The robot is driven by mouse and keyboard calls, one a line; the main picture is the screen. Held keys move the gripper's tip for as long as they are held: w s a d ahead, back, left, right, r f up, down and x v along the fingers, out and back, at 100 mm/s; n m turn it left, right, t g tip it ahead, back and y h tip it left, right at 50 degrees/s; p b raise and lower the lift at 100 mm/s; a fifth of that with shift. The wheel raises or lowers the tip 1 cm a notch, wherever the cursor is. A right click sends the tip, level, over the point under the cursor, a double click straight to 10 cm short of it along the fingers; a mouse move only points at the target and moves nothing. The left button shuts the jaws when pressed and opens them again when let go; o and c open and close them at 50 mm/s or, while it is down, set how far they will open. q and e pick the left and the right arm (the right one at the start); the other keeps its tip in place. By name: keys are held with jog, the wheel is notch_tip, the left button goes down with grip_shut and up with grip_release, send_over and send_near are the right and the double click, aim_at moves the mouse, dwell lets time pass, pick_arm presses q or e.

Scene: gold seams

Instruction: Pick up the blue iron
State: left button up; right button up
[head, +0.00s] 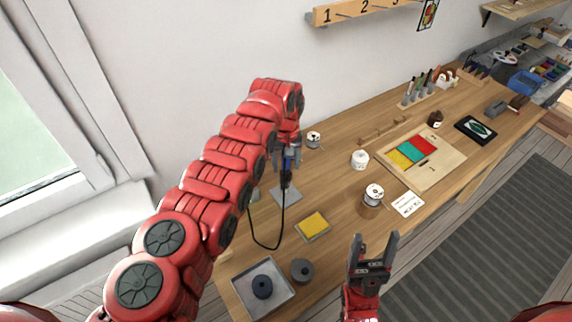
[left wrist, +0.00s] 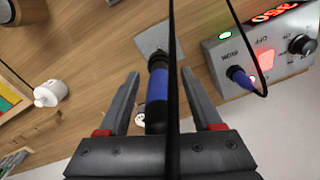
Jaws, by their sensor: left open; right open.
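The blue iron (left wrist: 157,92) has a blue handle with dark ends. It shows in the left wrist view between the two fingers of my left gripper (left wrist: 160,74), with gaps on both sides. In the head view the iron (head: 286,168) is partly hidden by my left gripper (head: 287,150), above the bench near the wall. A black cord hangs by it. My left gripper is open around the iron, and I see no clear contact. My right gripper (head: 374,238) is open and empty at the bench's front edge.
A control box (left wrist: 265,58) with a red display stands beside the iron; a plug and cable run from it. A grey plate (left wrist: 152,39) lies under the iron. A yellow sponge (head: 313,224), a tray (head: 248,284) and white jars (head: 360,158) stand nearby on the wooden bench (head: 328,188).

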pick_arm(q)
jog(key=shift+s+r, duration=0.1)
grip_shut()
jog(key=shift+r, duration=0.1)
dwell(0.3)
